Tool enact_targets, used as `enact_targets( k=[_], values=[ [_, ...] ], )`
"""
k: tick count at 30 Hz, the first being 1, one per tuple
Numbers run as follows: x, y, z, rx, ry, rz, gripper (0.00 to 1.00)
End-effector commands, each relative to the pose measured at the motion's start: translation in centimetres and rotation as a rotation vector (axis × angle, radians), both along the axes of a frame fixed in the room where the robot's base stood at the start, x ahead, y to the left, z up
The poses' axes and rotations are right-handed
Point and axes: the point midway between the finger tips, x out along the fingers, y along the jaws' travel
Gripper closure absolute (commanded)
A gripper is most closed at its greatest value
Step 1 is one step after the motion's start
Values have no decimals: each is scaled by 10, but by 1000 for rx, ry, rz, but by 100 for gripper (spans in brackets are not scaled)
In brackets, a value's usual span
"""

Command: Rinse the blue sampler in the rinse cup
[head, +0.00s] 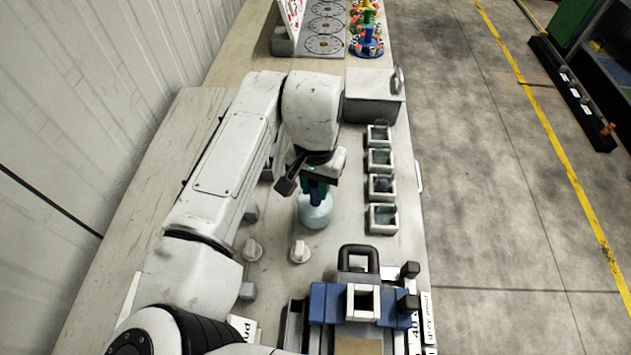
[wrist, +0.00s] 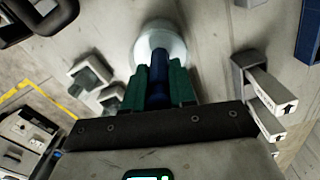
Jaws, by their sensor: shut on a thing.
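My gripper (head: 318,186) is pointed down at the bench, and its green fingers (wrist: 157,88) are shut on the blue sampler (wrist: 158,66). The sampler is partly hidden between the fingers, and a little of its blue (head: 317,199) shows in the head view. The rinse cup (head: 316,213) is round, pale blue and translucent, and stands on the bench right under my gripper. In the wrist view the sampler's lower end overlaps the cup (wrist: 174,43). It looks to be at or inside the cup's mouth; I cannot tell how deep.
Several small square holders (head: 382,217) stand in a row to the right of the cup. Two white knobbed pieces (head: 299,252) are nearer. A blue clamp device (head: 329,303) fills the near right. A grey box (head: 371,96) stands farther back. The corrugated wall (head: 90,90) is on the left.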

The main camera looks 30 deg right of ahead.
Motion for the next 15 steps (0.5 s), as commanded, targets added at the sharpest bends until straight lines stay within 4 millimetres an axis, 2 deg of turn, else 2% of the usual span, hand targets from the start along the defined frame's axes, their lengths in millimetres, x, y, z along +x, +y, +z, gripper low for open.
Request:
enact_targets(
  k=[15],
  values=[
    [0, 0, 15, 0, 0, 0, 100]
  ],
)
